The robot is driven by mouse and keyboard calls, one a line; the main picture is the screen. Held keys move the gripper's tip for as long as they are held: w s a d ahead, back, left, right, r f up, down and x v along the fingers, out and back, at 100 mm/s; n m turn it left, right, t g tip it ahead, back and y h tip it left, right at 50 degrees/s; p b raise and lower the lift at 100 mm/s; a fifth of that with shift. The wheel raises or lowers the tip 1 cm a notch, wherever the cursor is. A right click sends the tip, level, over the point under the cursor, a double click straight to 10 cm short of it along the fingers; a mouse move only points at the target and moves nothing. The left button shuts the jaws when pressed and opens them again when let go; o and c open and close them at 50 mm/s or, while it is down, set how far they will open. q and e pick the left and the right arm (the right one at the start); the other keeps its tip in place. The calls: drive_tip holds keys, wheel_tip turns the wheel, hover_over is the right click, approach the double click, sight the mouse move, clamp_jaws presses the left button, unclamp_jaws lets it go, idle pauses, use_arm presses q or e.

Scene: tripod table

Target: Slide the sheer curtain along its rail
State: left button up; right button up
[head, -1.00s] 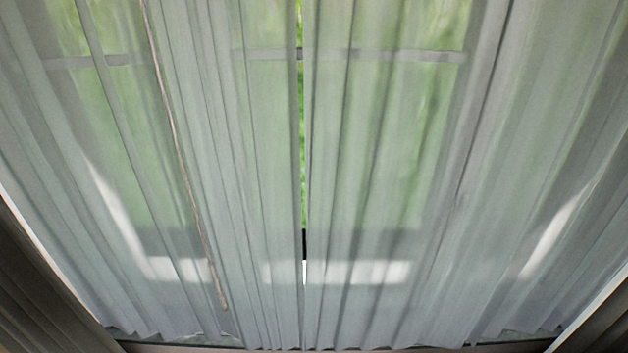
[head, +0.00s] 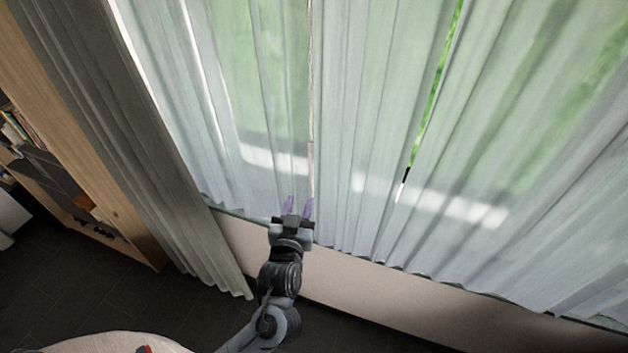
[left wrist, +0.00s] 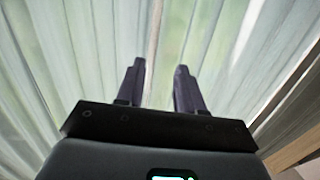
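The sheer curtain (head: 365,120) hangs in pale folds across the window, in two panels with a narrow gap showing green outside. A thin brownish draw rod (head: 311,120) hangs in front of the left panel. My left gripper (head: 299,206) points up at the curtain's lower part, by the rod's lower end. In the left wrist view, its two dark fingers (left wrist: 157,85) are spread apart, and the rod (left wrist: 154,40) shows in the space between them. I cannot tell whether the rod is within finger reach or behind. The rail is out of view, and so is my right gripper.
A heavy grey-brown drape (head: 130,130) hangs left of the sheer. A wooden bookcase (head: 120,215) stands farther left. A low pale wall (head: 400,295) runs below the curtain. A round pale tabletop (head: 100,343) shows at the bottom left.

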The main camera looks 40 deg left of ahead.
sight(311, 170)
use_arm(q)
drive_tip(key=shift+t, duration=0.3)
drive_tip(key=x, duration=0.3)
drive_tip(key=r+x, duration=0.1)
drive_tip(key=x, duration=0.3)
drive_tip(key=r+p+x, duration=0.1)
drive_tip(key=x, duration=0.2)
drive_tip(key=shift+w+d+r, duration=0.15)
drive_tip(key=shift+w+d, duration=0.15)
drive_tip(key=shift+w, duration=0.05)
drive_tip(key=shift+x, duration=0.75)
clamp_jaws()
